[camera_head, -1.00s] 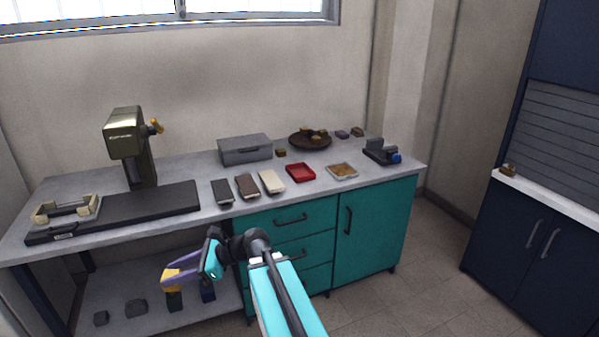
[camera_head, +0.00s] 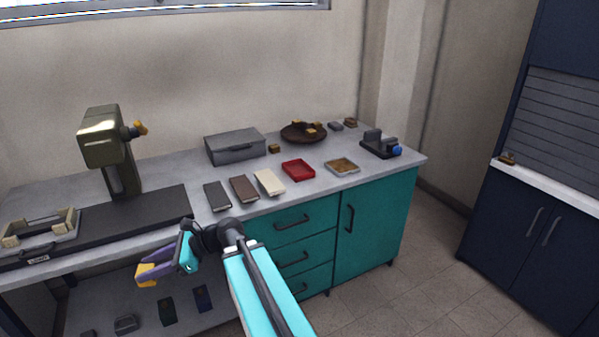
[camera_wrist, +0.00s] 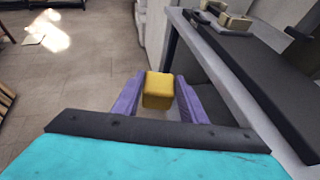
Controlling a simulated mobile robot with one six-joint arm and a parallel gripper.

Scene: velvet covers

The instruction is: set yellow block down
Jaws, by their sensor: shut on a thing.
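The yellow block (camera_wrist: 158,90) is held between the purple fingers of my gripper (camera_wrist: 157,98), seen in the wrist view. In the head view my gripper (camera_head: 150,268) is at the lower left, in front of the workbench (camera_head: 335,186), with the yellow block (camera_head: 146,275) at its fingertips. The block is in the air, apart from any surface that I can see. It is lower than the bench top and in front of the lower shelf (camera_head: 140,306). The fingers cover part of the block in the head view.
On the bench top stand a press (camera_head: 108,150) on a black base, a grey box (camera_head: 235,146), a red tray (camera_head: 298,170), a brown round dish (camera_head: 303,139) and a vise (camera_head: 380,145). Several small dark items lie on the lower shelf. Open floor (camera_wrist: 70,75) shows left of the gripper.

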